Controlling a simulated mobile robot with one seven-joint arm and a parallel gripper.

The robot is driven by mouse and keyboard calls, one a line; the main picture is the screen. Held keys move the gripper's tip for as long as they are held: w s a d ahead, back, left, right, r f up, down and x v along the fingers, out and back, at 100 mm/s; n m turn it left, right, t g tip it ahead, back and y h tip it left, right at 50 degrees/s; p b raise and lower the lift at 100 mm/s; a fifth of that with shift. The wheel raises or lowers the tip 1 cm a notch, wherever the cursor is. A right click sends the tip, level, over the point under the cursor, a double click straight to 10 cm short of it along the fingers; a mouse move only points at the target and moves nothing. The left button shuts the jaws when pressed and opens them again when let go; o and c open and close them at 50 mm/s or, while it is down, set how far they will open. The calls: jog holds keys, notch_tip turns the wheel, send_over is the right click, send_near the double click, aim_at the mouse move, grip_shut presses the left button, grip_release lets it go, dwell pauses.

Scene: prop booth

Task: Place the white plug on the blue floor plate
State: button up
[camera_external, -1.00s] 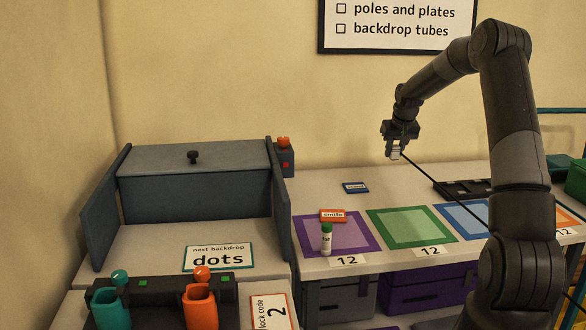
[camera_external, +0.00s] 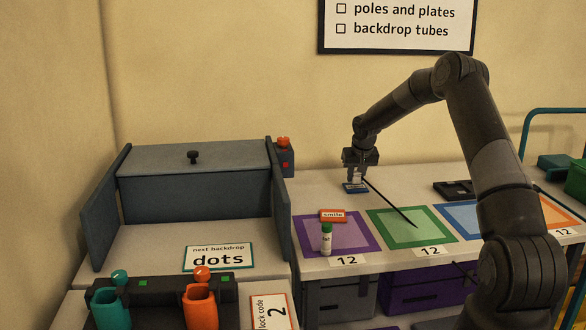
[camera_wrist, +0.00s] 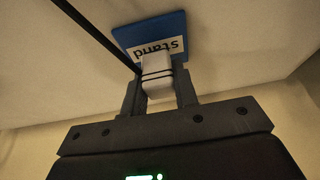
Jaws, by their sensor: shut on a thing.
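The white plug (camera_wrist: 157,78) is held between the two fingers of my gripper (camera_wrist: 158,94) in the wrist view. Dark bands cross it, and a black cable runs off from it. My gripper (camera_external: 358,176) is low over the rear of the table in the external view. The small blue plate marked "stand" (camera_wrist: 150,30) lies right beneath and beyond the plug; it also shows in the external view (camera_external: 355,189), partly under the gripper. I cannot tell whether the plug touches it. A larger blue-bordered mat (camera_external: 462,209) lies farther right, partly behind my arm.
The black cable (camera_external: 390,204) slants down to the green mat (camera_external: 410,241). A black tray (camera_external: 453,190) lies right. Bare table surrounds the blue plate.

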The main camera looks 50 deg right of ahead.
jog(key=shift+f, duration=0.4)
jog(key=shift+f, duration=0.15)
jog(key=o, duration=1)
jog(key=shift+o, duration=0.2)
